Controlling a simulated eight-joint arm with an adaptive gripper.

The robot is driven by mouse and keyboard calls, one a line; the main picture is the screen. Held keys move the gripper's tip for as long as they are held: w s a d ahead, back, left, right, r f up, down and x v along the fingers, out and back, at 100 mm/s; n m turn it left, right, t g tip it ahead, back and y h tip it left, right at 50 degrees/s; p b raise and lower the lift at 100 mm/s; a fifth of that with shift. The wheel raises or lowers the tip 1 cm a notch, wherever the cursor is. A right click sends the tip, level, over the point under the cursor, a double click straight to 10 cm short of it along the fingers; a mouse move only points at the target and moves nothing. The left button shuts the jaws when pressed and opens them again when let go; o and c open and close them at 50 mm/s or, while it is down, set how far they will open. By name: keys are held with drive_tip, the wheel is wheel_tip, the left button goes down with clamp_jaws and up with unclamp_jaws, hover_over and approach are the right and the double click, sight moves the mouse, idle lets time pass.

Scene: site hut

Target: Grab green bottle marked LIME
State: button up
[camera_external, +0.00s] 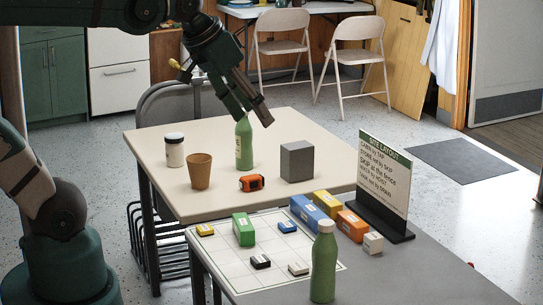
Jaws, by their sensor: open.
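Two green bottles are in view. My gripper (254,118) is open and points down at the top of the bottle on the beige table. One finger overlaps the bottle's neck in the picture; I cannot tell whether they touch. The other finger is to the right of the neck.
Near that bottle stand a white jar (175,150), a brown cup (200,171), an orange object (251,183) and a grey block (297,161). The grey table (410,280) holds a white grid sheet (222,255) with several small blocks and an upright sign (384,180).

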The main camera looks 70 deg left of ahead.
drive_tip(key=w+a+r+n+g+p, duration=0.15)
drive_tip(key=w+a+r, duration=0.25)
drive_tip(key=w+a, duration=0.4)
drive_tip(key=w+a+r+n+g+p, duration=0.1)
drive_tip(key=w+a+r+n+p, duration=0.15)
drive_tip(key=w+a, duration=0.55)
drive_tip(key=n+g+p, duration=0.4)
drive_tip(key=n+p, duration=0.2)
drive_tip(key=n, duration=0.3)
hover_over(244, 110)
wheel_tip(244, 110, down, 11)
drive_tip(key=shift+h, duration=0.3)
wheel_tip(244, 110, down, 16)
drive_tip(key=shift+w+a+f, duration=0.1)
drive_tip(key=shift+a+f, duration=0.05)
drive_tip(key=shift+f, duration=0.25)
drive_tip(key=shift+f+b, duration=0.3)
drive_tip(key=shift+f, duration=0.95)
